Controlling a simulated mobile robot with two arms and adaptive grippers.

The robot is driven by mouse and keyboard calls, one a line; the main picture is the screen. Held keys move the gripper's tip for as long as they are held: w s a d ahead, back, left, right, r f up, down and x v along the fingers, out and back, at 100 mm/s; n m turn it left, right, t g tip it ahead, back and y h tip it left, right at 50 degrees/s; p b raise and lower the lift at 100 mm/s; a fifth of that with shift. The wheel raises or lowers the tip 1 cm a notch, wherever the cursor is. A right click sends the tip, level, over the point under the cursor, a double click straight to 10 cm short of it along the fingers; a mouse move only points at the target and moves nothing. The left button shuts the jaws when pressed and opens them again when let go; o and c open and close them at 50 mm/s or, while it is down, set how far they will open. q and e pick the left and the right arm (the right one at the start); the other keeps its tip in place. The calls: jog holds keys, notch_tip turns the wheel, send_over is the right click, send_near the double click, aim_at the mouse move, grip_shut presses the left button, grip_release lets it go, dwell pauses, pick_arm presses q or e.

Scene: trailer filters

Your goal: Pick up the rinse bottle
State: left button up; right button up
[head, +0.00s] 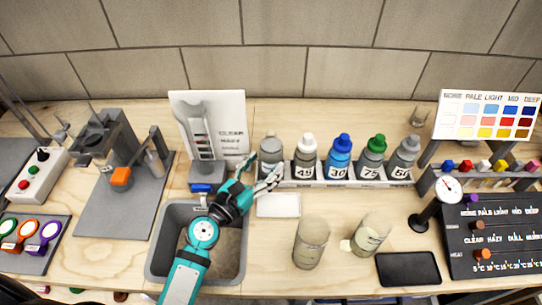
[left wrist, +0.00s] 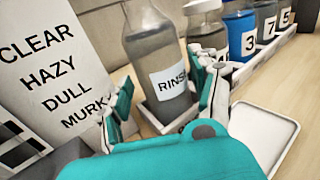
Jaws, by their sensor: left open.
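The rinse bottle (head: 270,147) is a clear grey bottle standing upright at the left end of a white bottle rack (head: 335,183). In the left wrist view the bottle (left wrist: 155,50) shows its "RINSE" label. My left gripper (head: 260,173) is open in front of the bottle's lower part. In the left wrist view the open fingers of my left gripper (left wrist: 165,105) appear on either side of the bottle, with nothing held. Whether they touch it, I cannot tell. My right gripper is not in view.
Numbered bottles, such as the blue one (head: 340,160), stand close on the right. A sign reading "CLEAR" (head: 229,120) stands on the left. A white tray (head: 278,205) lies in front, right of the grey sink (head: 158,248).

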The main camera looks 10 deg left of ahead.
pick_arm(q)
jog(key=shift+x, duration=1.25)
jog(key=c, duration=1.1)
jog(key=shift+c, duration=0.2)
jog(key=shift+r, duration=0.15)
